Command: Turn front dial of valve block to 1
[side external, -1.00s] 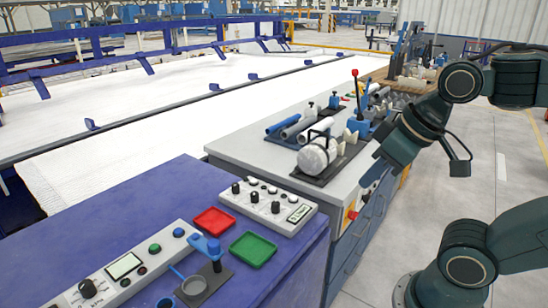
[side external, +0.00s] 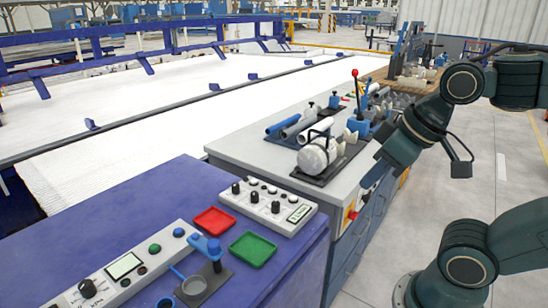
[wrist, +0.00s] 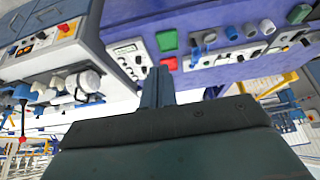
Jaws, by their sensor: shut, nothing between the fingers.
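No part is clearly marked as the valve block, and I cannot read a 1 on any dial. A blue fixture with a red-tipped lever (side external: 359,127) stands on the grey bench. My gripper (side external: 373,178) is beside the bench's right front edge, above and right of that panel. In the wrist view my gripper (wrist: 158,72) has its fingers together, with nothing seen between them. Its contact with the bench cannot be told.
A grey tank with a handle (side external: 314,158) and pipes (side external: 291,129) lie on the grey bench. A control box with black knobs (side external: 267,205), a red tray (side external: 213,221) and a green tray (side external: 253,249) are on the blue table. The floor to the right is open.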

